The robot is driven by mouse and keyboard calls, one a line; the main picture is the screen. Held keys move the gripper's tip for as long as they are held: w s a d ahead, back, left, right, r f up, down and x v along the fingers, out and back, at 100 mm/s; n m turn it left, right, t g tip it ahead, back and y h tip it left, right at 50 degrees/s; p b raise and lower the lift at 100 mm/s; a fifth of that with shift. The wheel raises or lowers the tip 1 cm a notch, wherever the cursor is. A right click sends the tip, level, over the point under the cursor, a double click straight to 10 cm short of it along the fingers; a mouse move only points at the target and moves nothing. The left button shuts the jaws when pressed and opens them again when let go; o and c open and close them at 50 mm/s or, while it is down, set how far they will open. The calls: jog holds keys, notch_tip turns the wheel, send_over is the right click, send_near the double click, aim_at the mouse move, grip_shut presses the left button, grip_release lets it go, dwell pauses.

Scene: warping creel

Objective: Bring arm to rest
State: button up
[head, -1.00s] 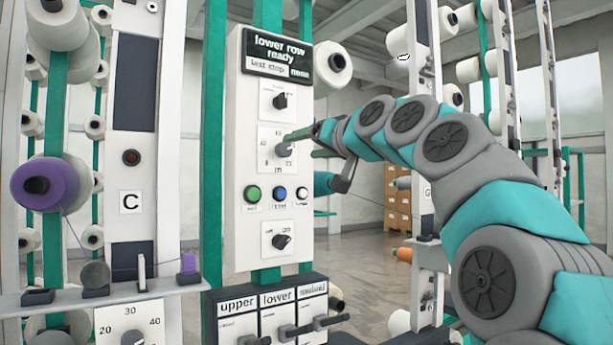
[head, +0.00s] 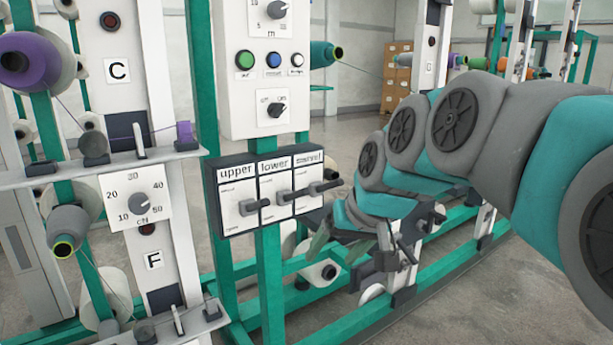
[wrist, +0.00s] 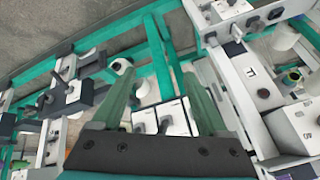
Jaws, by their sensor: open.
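My arm reaches in from the right in the head view and bends down in front of the creel frame. My gripper (head: 320,242) is low, below and to the right of the box of levers (head: 237,206) marked upper, lower and swivel, and is partly hidden by my own wrist. In the wrist view my gripper (wrist: 160,97) shows two green fingers spread apart with nothing between them. The lever box (wrist: 160,120) lies beyond and between the fingers there. I cannot tell how far the fingers are from it.
The white control panel (head: 270,95) stands above the levers. A tension dial (head: 138,203), a purple spool (head: 30,62) and other spools are on the left. Green rails (head: 375,308) run low beneath my gripper. Cartons (head: 397,70) stand at the back; open floor lies right.

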jog(key=s+d+f+g+h, duration=0.1)
jog(key=s+d+f+g, duration=0.1)
jog(key=s+f, duration=0.4)
jog(key=s+d+f+m+g+h, duration=0.1)
jog(key=s+d+f, duration=0.4)
jog(key=s, duration=0.7)
jog(key=s+d+f+g+h, duration=0.1)
jog(key=s+d+f+g, duration=0.2)
jog(key=s+f, duration=0.6)
jog(key=shift+s+d+g+h, duration=0.2)
jog(key=shift+g+h, duration=0.1)
jog(key=shift+g, duration=0.3)
